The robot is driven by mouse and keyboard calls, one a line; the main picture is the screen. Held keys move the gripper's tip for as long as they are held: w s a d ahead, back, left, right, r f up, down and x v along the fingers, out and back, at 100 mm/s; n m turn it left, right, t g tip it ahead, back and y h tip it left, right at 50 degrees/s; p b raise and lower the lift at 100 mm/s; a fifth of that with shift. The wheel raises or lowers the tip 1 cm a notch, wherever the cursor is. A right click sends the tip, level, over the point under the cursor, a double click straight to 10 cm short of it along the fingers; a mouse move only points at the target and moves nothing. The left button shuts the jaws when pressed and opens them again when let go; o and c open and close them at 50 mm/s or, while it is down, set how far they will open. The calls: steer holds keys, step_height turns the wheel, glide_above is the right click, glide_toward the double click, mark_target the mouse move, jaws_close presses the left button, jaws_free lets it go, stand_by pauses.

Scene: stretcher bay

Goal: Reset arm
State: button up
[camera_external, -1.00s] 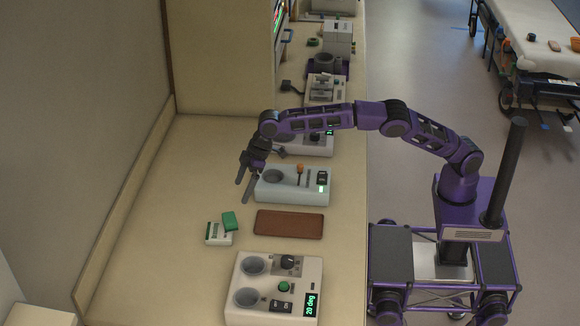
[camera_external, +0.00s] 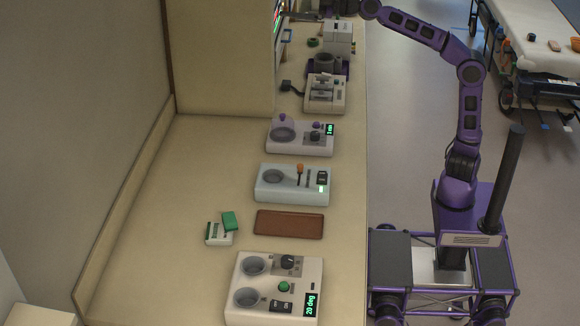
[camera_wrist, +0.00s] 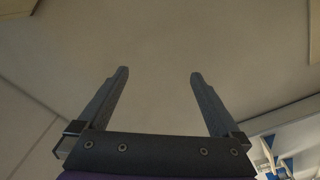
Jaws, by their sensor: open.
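My gripper (camera_wrist: 158,75) shows in the wrist view with its two dark fingers wide apart and nothing between them. Behind the fingers are plain pale surfaces, with no object close to the tips. In the external view my purple arm (camera_external: 468,110) stands up from the base and bends left at the top of the picture. Its far end is near or past the top edge, so I cannot make out the gripper clearly there. The arm is clear of the near part of the counter (camera_external: 150,230).
The counter holds a two-well device (camera_external: 275,312), a brown tray (camera_external: 290,224), a white box with a green block (camera_external: 230,221), a pale blue device (camera_external: 292,196) and a purple-knobbed device (camera_external: 298,149). A stretcher (camera_external: 540,20) stands at back right. Open floor lies between.

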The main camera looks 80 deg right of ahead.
steer(key=s+d+m+t+h, duration=0.1)
steer(key=s+d+h, duration=0.15)
steer(key=d, duration=0.95)
step_height(320, 180, down, 8)
steer(key=d+m+g+y, duration=0.1)
steer(key=d+m+g, duration=0.1)
steer(key=s+a+f+m+g+p, duration=0.1)
steer(key=s+a+f+g, duration=0.3)
steer(key=s+f, duration=0.6)
steer(key=s+a+f+m+g+p, duration=0.1)
steer(key=s+a+f+m+g, duration=0.3)
steer(key=s+f, duration=0.7)
steer(key=s+a+f+m+g+p, duration=0.1)
steer(key=s+a+f+g, duration=0.3)
steer(key=s+a+f, duration=0.4)
step_height(320, 180, down, 6)
steer(key=s+m, duration=0.1)
steer(key=s, duration=0.1)
steer(key=shift+s+f, duration=0.25)
steer(key=shift+s, duration=0.1)
steer(key=shift+y, duration=0.25)
